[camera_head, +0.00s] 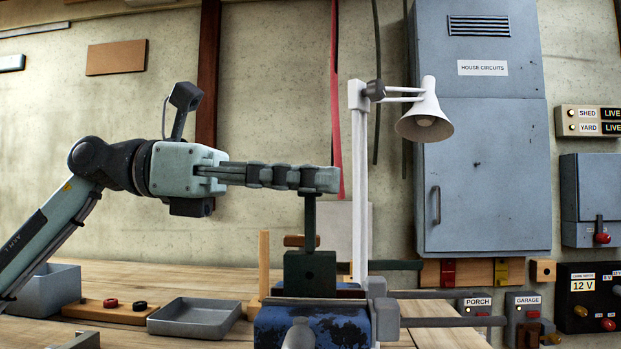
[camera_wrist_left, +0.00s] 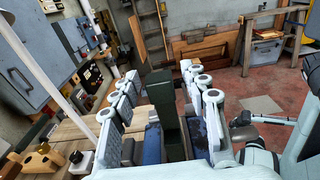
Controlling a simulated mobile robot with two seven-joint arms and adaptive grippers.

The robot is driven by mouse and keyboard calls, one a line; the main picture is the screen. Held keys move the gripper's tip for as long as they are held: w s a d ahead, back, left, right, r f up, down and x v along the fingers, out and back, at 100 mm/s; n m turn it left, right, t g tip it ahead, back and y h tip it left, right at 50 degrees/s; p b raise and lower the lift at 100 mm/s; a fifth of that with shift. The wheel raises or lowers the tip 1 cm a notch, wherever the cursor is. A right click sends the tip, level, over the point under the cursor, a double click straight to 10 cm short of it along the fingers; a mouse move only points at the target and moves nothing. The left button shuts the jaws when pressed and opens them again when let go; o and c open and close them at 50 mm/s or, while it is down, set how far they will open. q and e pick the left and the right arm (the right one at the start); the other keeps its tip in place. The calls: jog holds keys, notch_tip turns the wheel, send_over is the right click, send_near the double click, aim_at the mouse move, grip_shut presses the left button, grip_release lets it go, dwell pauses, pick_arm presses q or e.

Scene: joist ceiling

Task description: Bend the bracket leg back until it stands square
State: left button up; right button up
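The dark green bracket (camera_head: 310,272) stands in the blue vise (camera_head: 335,328) on the bench. Its narrow leg (camera_head: 310,222) rises to my left gripper (camera_head: 322,180) and looks upright from the head; tilt toward or away from me cannot be told. In the left wrist view the leg (camera_wrist_left: 160,90) lies between the two jointed fingers (camera_wrist_left: 162,105), with a visible gap on both sides. The gripper is open around it, and the leg's top is partly hidden in the head view. Part of my own body shows at the right of the wrist view; the right gripper's state is unclear.
A white lamp (camera_head: 425,115) on a post (camera_head: 359,190) stands right beside the gripper. A grey tray (camera_head: 195,317), a wooden block with rings (camera_head: 110,311) and a grey bin (camera_head: 48,290) lie left. Switch boxes (camera_head: 475,306) and a grey cabinet (camera_head: 480,160) are right.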

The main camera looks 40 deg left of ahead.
pick_arm(q)
notch_tip(320, 180, up, 10)
dwell(0.6)
dwell(0.4)
